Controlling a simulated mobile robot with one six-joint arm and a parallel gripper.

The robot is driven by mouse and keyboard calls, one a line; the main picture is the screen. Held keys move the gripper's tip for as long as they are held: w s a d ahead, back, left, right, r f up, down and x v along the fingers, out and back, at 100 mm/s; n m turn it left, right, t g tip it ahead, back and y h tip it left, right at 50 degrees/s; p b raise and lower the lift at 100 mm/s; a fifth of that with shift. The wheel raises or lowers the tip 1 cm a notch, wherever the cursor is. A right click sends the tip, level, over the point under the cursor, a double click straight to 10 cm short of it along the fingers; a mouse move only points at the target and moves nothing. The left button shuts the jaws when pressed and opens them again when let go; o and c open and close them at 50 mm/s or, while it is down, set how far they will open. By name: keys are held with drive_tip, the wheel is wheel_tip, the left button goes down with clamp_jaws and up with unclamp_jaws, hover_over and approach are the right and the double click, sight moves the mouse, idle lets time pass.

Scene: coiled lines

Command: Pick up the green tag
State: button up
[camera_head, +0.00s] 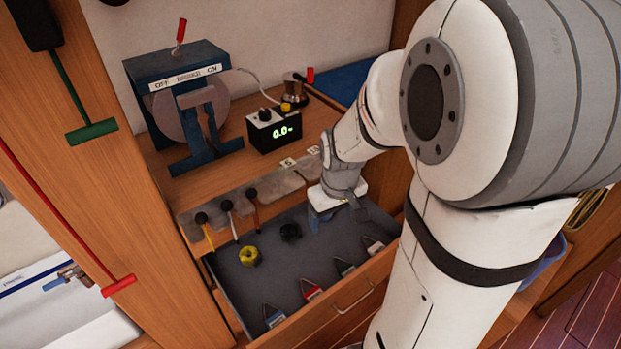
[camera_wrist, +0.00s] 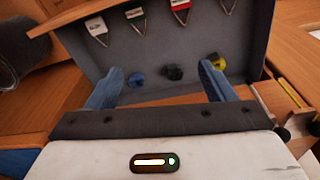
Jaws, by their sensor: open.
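The green tag (camera_head: 344,267) lies in the open grey drawer (camera_head: 240,285), in a row between the red tag (camera_head: 312,292) and the white tag (camera_head: 374,245). In the wrist view the green tag (camera_wrist: 135,14) is at the top edge, left of centre. Each tag has a pale label and a thin wire loop. My gripper (camera_head: 338,218) is over the back right part of the drawer, behind the tag row. In the wrist view its two blue fingers (camera_wrist: 161,69) are wide apart, with nothing held between them.
A yellow (camera_head: 249,256) and a black (camera_head: 290,232) coiled piece lie in the drawer; a blue one (camera_wrist: 136,79) shows near my left finger. A blue tag (camera_head: 275,318) lies at the front left. Above stand a blue device (camera_head: 185,80) and a meter (camera_head: 273,130).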

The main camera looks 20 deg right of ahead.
drive_tip(key=w+d+f+n+g+b, duration=0.1)
drive_tip(key=w+d+f, duration=0.1)
drive_tip(key=f, duration=0.5)
drive_tip(key=w+d+f+b, duration=0.1)
drive_tip(key=d+f+b, duration=0.1)
drive_tip(key=f, duration=0.5)
drive_tip(key=n+b, duration=0.1)
drive_tip(key=b, duration=0.1)
hover_over(346, 268)
drive_tip(key=f, duration=1.1)
drive_tip(key=shift+s+a+f, duration=0.1)
drive_tip(key=shift+a+f, duration=0.1)
drive_tip(key=shift+a, duration=0.05)
drive_tip(key=shift+d+f, duration=0.2)
drive_tip(key=shift+f, duration=2.55)
drive_tip(key=shift+c, duration=0.4)
drive_tip(key=c, duration=1)
wheel_tip(346, 268, up, 10)
drive_tip(key=shift+r+p, duration=0.1)
drive_tip(key=shift+p, duration=0.5)
